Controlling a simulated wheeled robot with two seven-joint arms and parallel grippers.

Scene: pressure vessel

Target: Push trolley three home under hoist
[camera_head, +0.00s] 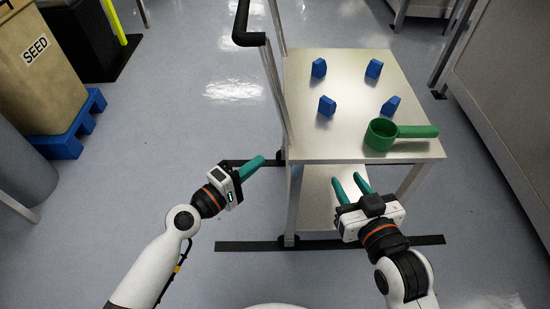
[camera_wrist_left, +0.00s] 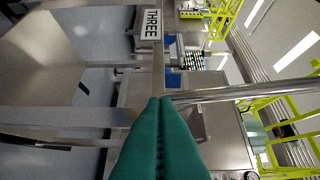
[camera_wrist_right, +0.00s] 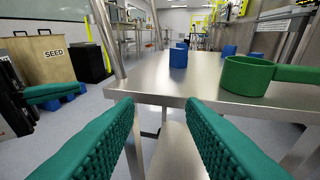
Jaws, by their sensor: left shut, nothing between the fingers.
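The steel two-tier trolley (camera_head: 335,120) stands in front of me, with a black handle (camera_head: 246,30) on its left side. A label reading THREE (camera_wrist_left: 152,24) shows in the left wrist view, on the steel frame. My left gripper (camera_head: 258,162) is shut and empty beside the trolley's near left post; whether it touches is unclear. My right gripper (camera_head: 347,178) is open and empty, just short of the near edge of the top. It shows its two spread fingers in the right wrist view (camera_wrist_right: 162,105). I cannot identify the hoist.
Several blue blocks (camera_head: 327,106) and a green scoop (camera_head: 380,134) lie on the trolley top. Dark floor strips (camera_head: 238,246) run by its base. A SEED bin (camera_head: 38,85) on a blue pallet stands left, a bench (camera_head: 510,90) right. Floor left of the trolley is clear.

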